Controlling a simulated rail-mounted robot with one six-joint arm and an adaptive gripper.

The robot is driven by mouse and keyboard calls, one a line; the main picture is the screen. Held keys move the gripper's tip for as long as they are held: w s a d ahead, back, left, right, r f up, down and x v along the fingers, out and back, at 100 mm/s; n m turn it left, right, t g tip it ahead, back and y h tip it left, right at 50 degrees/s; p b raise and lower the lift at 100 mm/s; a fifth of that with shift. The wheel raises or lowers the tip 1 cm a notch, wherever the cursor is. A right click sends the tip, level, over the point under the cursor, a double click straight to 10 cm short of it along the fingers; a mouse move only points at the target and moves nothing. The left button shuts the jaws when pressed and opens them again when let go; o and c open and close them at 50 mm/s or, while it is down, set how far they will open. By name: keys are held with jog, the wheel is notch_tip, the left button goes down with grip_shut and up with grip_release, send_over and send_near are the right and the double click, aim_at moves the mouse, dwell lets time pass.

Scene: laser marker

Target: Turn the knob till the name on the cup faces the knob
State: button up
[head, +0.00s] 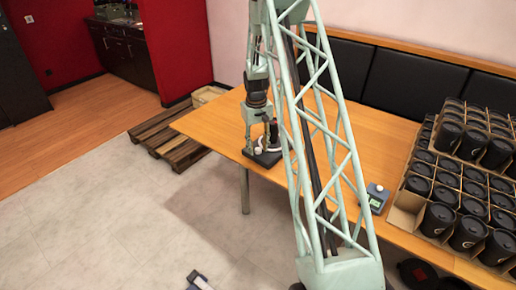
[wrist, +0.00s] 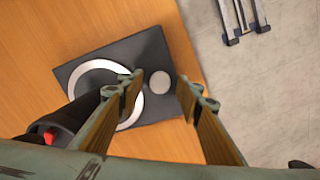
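The marker's dark base plate (head: 262,158) sits at the table's near left edge. In the wrist view the plate (wrist: 72,70) carries a white ring (wrist: 92,66) and a small round grey knob (wrist: 159,82). My gripper (head: 250,148) points down at the plate. In the wrist view my gripper (wrist: 163,88) is open, with one finger on each side of the knob; I cannot tell whether either finger touches it. A dark upright shape (head: 273,131) stands by the ring; I cannot tell whether it is the cup or part of the marker. No name is readable.
Cartons of black cups (head: 440,218) fill the right end of the wooden table (head: 385,140). A small blue-grey device (head: 377,196) stands beside them. A wooden pallet (head: 168,135) lies beyond the left table end. My lattice arm hides the table's middle.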

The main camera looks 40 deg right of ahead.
jog(key=shift+c, duration=0.5)
jog(key=c, duration=0.8)
jog(key=shift+m, duration=0.4)
jog(key=m, duration=1.2)
jog(key=shift+m, duration=0.3)
jog(key=o, duration=0.9)
